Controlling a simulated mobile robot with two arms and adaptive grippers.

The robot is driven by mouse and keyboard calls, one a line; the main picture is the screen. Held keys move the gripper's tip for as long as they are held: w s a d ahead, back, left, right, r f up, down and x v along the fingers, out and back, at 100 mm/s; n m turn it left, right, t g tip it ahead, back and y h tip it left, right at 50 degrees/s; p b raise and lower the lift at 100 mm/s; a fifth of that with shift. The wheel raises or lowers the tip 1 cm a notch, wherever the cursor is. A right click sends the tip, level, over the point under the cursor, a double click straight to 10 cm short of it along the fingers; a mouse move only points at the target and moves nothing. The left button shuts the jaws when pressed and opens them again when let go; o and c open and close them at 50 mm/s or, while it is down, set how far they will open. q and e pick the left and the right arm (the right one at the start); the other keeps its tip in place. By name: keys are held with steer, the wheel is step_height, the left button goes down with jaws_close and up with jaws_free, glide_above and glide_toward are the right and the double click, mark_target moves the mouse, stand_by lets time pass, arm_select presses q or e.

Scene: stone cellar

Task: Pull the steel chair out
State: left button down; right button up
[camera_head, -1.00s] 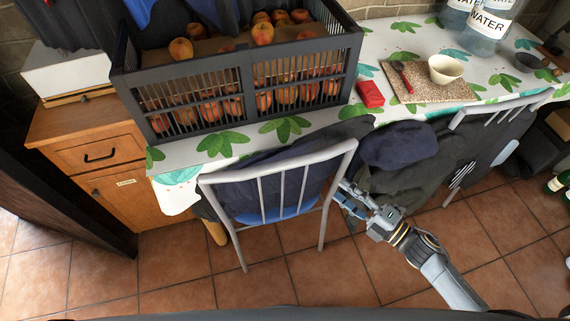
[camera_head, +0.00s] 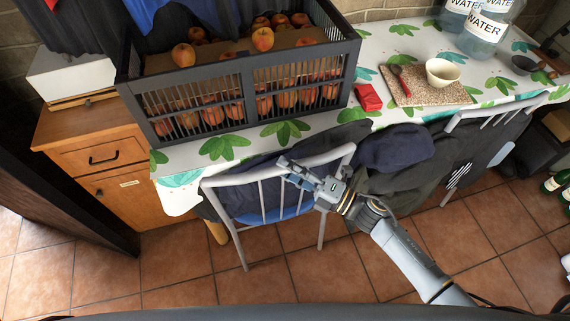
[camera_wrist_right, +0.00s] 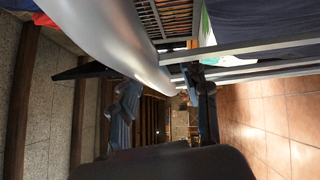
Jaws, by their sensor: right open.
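A grey steel chair (camera_head: 262,182) with a barred back and a blue seat stands against the table, its seat partly under the tablecloth. My right gripper (camera_head: 284,171) is open at the top rail of this chair's back, right of its middle. In the right wrist view, the pale curved rail (camera_wrist_right: 110,38) runs between the spread fingers of my right gripper (camera_wrist_right: 140,78). I cannot tell whether either finger touches it. My left gripper is in neither view.
A dark crate of apples (camera_head: 240,90) stands on the leaf-patterned table (camera_head: 395,52). Dark clothes (camera_head: 400,155) hang just right of the chair. A second grey chair (camera_head: 485,135) stands farther right. A wooden cabinet (camera_head: 95,160) is at left. Tiled floor (camera_head: 290,275) in front is clear.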

steer(key=shift+w+a, duration=0.2)
steer(key=shift+a, duration=0.25)
jaws_close()
steer(key=shift+s, duration=0.15)
